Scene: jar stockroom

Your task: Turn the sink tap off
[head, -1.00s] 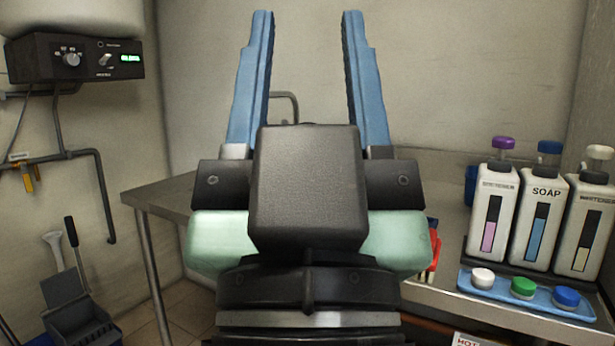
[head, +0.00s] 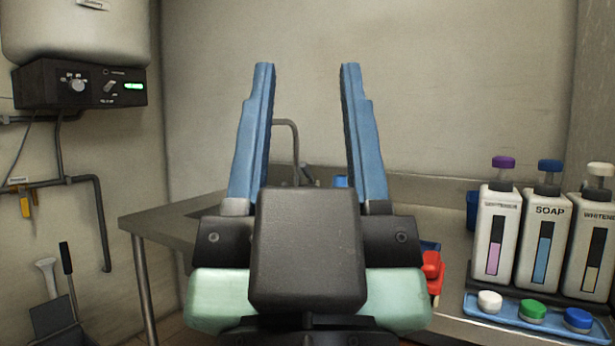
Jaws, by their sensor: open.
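The sink tap's grey spout (head: 294,140) rises behind my gripper and bends over at the top. A small tap handle (head: 309,174) seems to show at its right, between my fingers; its setting is too small to tell. My gripper (head: 307,68) is open and empty, its two blue fingers pointing up and apart. It is in front of the tap in the picture, and I see no contact. The sink basin and the tap's base are hidden behind my gripper.
A metal counter (head: 175,219) runs along the back wall. Soap bottles (head: 547,235) stand at the right behind a blue tray (head: 530,318) of caps. A red object (head: 432,272) lies right of my gripper. A boiler control box (head: 80,86) and pipes are at the left.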

